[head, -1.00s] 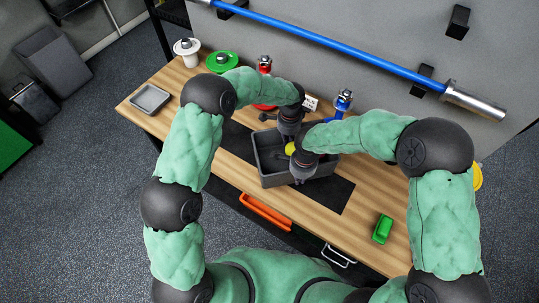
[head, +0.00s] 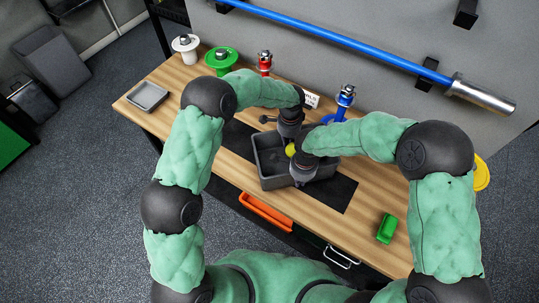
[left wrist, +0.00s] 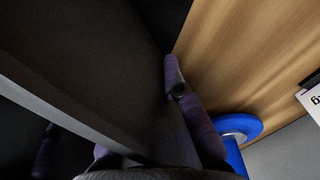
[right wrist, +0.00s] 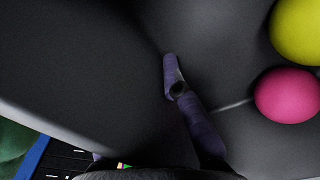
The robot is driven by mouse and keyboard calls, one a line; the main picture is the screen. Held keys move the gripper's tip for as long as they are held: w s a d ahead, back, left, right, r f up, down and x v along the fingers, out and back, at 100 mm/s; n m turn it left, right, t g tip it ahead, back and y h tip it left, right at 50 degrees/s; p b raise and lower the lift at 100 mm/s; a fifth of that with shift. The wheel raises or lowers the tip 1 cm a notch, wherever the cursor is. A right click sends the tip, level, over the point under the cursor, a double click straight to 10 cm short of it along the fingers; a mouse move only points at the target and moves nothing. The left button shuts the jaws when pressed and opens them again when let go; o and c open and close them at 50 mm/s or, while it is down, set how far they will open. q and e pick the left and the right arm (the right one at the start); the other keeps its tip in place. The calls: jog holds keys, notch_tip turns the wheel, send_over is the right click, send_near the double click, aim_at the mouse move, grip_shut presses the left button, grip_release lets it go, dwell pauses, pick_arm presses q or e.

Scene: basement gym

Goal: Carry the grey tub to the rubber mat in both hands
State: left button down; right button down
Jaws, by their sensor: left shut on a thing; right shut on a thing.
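The grey tub (head: 274,182) is over the middle of the black rubber mat (head: 338,190) on the wooden bench. I cannot tell if it touches the mat. My left gripper (head: 290,136) is shut on its far wall. The left wrist view shows the tub's rim (left wrist: 65,105) between the fingers. My right gripper (head: 302,180) is shut on the near wall, one finger inside. A yellow ball (head: 290,150) and a pink ball (right wrist: 288,95) lie in the tub; my arms and grippers hide part of its inside.
A grey tray (head: 147,95), white stand (head: 186,48), green stand (head: 221,60), red stand (head: 265,62) and blue stand (head: 343,100) line the bench. A green box (head: 386,228) is at the right. An orange bin (head: 266,212) is below the front edge. A blue bar (head: 350,49) crosses the wall.

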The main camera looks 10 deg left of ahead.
pick_arm(q)
jog(key=shift+f+b, duration=0.55)
jog(key=shift+f, duration=0.1)
pick_arm(e)
jog(key=shift+f, duration=0.65)
pick_arm(q)
jog(key=c, duration=1.4)
grip_release()
pick_arm(e)
jog(key=c, duration=1.4)
grip_release()
pick_arm(q)
jog(key=shift+r, duration=0.15)
notch_tip(320, 180, up, 12)
jog(key=shift+f, duration=0.15)
pick_arm(e)
notch_tip(320, 180, up, 12)
jog(key=shift+r, duration=0.1)
